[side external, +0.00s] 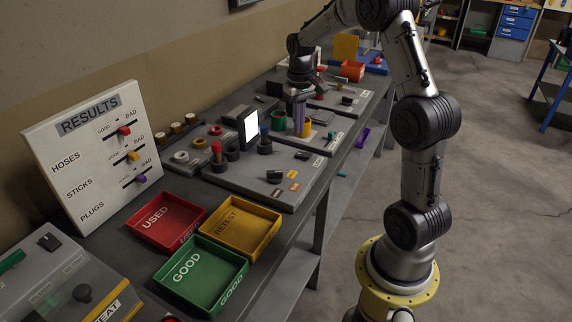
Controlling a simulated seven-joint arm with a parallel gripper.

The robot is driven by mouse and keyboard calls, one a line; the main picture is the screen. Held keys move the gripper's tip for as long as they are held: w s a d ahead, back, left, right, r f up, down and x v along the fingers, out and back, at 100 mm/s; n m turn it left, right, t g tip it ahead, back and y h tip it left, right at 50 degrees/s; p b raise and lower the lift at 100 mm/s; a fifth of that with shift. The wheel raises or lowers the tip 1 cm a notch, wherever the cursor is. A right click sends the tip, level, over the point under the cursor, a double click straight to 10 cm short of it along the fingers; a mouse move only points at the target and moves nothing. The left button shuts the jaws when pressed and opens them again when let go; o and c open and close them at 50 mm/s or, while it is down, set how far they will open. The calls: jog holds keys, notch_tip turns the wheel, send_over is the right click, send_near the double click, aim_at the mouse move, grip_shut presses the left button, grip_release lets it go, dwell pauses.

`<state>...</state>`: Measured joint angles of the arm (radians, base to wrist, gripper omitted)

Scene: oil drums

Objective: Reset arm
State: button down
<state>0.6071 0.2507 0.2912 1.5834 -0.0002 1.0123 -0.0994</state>
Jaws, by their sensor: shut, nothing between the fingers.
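My arm rises from its yellow-ringed base at the right and reaches over the far part of the long grey bench (262,262). My gripper (299,112) points down above the grey test panels, close to a green ring (279,120) and a yellow cylinder (306,127). It is shut and empty. The fingertips are small here, and I cannot tell whether they touch anything below.
Red USED (140,226), yellow RETEST (262,247) and green GOOD (228,287) trays stand on the near bench. The RESULTS board (70,182) leans by the wall. Floor is clear at right.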

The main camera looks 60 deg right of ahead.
jog(key=s+a+r+n+t+h, duration=0.1)
jog(key=s+a+r+n+t, duration=0.25)
jog(key=a+r, duration=1.05)
jog(key=s+a+r+n+t, duration=0.1)
jog(key=s+a+n+t, duration=0.1)
jog(key=s+a, duration=0.6)
jog(key=s+a+f+y, duration=0.1)
jog(key=s+a+f, duration=0.1)
jog(key=s+f, duration=0.3)
jog(key=shift+s+a, duration=0.25)
jog(key=shift+s, duration=0.9)
